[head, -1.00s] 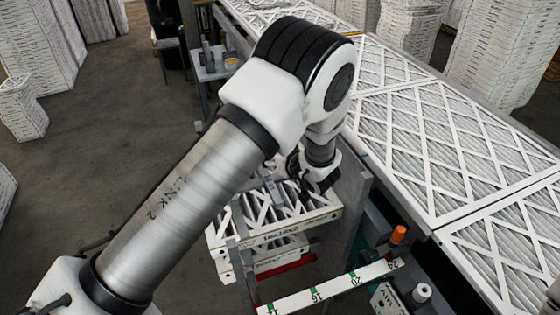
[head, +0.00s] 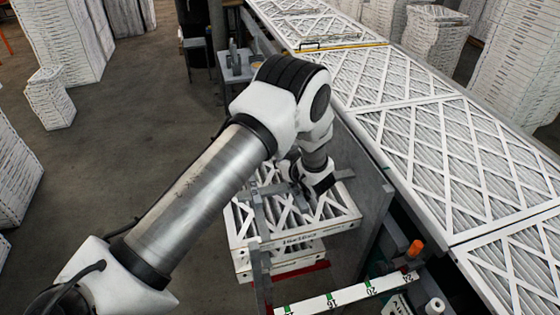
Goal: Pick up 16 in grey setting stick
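A white ruler bar (head: 350,293) with green marks near the numbers 16 and 20 lies at the bottom centre. I cannot make out a grey stick marked 16 in; grey uprights (head: 260,225) stand by a stack of boxed filters (head: 300,236). My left arm comes in from the left and bends down over the stack. My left gripper (head: 318,181) is dark and small at the top filter's back right part, partly hidden by the wrist. Its fingers are too unclear to tell open from shut. My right gripper is out of view.
A conveyor of flat white-framed filters (head: 425,150) runs along the right, beside a grey panel (head: 362,205). An orange knob (head: 416,248) and a white spool (head: 435,306) are at the lower right. A small grey table (head: 236,70) stands behind. Open floor lies left.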

